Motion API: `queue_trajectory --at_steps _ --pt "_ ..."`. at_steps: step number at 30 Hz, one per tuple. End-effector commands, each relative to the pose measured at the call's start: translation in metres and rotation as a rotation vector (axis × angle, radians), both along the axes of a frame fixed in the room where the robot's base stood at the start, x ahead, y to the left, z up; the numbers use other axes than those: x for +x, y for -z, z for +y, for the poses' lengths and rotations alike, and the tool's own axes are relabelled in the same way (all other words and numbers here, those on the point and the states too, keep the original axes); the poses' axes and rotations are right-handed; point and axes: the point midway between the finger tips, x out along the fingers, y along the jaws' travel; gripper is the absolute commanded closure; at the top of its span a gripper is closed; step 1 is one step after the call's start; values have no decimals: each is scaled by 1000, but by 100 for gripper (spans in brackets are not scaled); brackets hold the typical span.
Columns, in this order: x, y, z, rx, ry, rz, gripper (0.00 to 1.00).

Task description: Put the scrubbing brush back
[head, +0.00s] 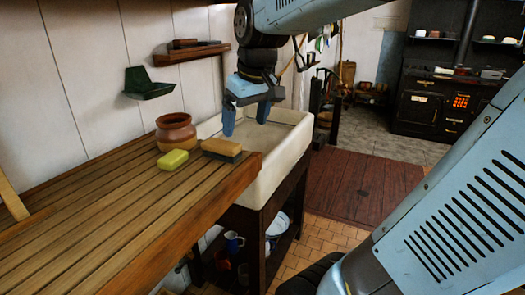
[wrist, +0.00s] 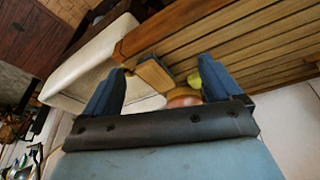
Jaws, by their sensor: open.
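The scrubbing brush (head: 222,149), a wooden block with dark bristles, lies at the right end of the slatted wooden counter (head: 110,205), beside the sink. It also shows in the wrist view (wrist: 154,75), between my fingers but farther off. My gripper (head: 246,122) is open and empty above the white sink (head: 285,150), to the right of the brush and apart from it. In the wrist view my gripper's two blue fingers (wrist: 162,88) are spread wide. A yellow-green sponge (head: 173,160) and a brown clay pot (head: 176,132) stand just left of the brush.
A small wooden wall shelf (head: 190,53) holds dark items. A green wall dish (head: 148,84) hangs below it, seemingly empty. A blue mug (head: 234,242) and white dishes stand under the sink. A black stove (head: 440,105) is at the back right.

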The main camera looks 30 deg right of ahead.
Motion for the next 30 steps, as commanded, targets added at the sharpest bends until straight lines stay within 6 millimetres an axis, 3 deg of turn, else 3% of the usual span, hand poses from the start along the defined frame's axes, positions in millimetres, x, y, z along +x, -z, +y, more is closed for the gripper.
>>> queue_trajectory --at_steps 6,12,18,30 --pt "-54 11 3 23 116 -93 8" --pt "-88 25 6 40 201 -158 8" --pt "-101 32 10 47 238 -186 8" --pt "-101 33 10 48 241 -187 8"
